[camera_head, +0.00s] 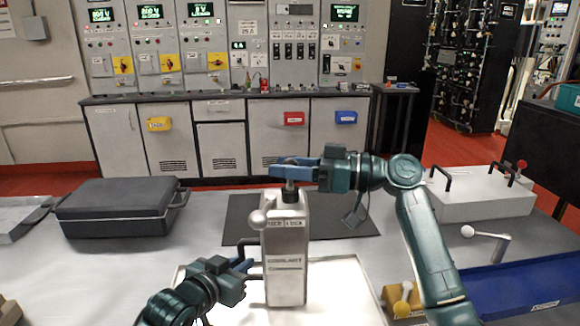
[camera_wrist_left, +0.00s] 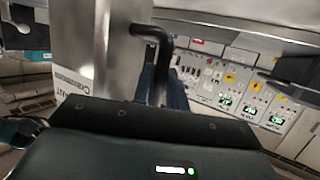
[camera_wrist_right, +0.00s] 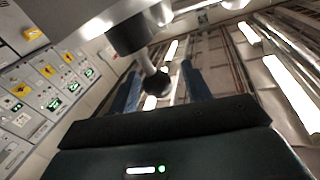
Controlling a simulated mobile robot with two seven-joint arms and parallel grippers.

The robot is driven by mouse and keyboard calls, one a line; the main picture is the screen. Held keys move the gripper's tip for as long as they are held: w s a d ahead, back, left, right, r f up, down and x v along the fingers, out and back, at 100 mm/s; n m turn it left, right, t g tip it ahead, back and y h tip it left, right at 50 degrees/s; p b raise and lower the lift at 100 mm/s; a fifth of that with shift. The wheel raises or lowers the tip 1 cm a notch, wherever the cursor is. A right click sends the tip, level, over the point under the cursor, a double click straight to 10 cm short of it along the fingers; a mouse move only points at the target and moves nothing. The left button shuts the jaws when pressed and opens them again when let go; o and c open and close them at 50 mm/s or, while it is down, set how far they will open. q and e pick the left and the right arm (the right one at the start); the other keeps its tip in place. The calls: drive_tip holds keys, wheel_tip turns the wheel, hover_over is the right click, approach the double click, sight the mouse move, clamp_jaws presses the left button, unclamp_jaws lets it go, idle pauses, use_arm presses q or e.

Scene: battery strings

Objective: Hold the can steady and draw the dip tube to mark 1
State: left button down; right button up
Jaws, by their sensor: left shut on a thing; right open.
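The tall silver can (camera_head: 286,245), with a label reading roughly "COOLANT", stands upright on a bright white surface. My left gripper (camera_head: 248,269) is shut on the black bent handle at the can's left side; the handle (camera_wrist_left: 154,42) runs down between the fingers in the left wrist view. The dip tube (camera_head: 291,187) rises from the can's top. In the right wrist view, its thin rod and dark knob (camera_wrist_right: 157,84) lie between the blue fingers of my right gripper (camera_head: 280,172), which is open. Marks on the tube cannot be made out.
A pale ball (camera_head: 258,219) sits at the can's upper left. A black case (camera_head: 115,208) lies at left on the table. A grey lidded box (camera_head: 485,195) and a blue tray (camera_head: 525,285) are at right. A dark mat (camera_head: 345,222) lies behind the can.

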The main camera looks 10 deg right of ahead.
sight(291, 160)
drive_tip(key=shift+c, duration=0.5)
clamp_jaws()
wheel_tip(291, 160, up, 3)
drive_tip(key=shift+d+r, duration=0.1)
drive_tip(key=shift+o, duration=0.5)
unclamp_jaws()
drive_tip(key=v, duration=1.2)
drive_tip(key=shift+s, duration=0.1)
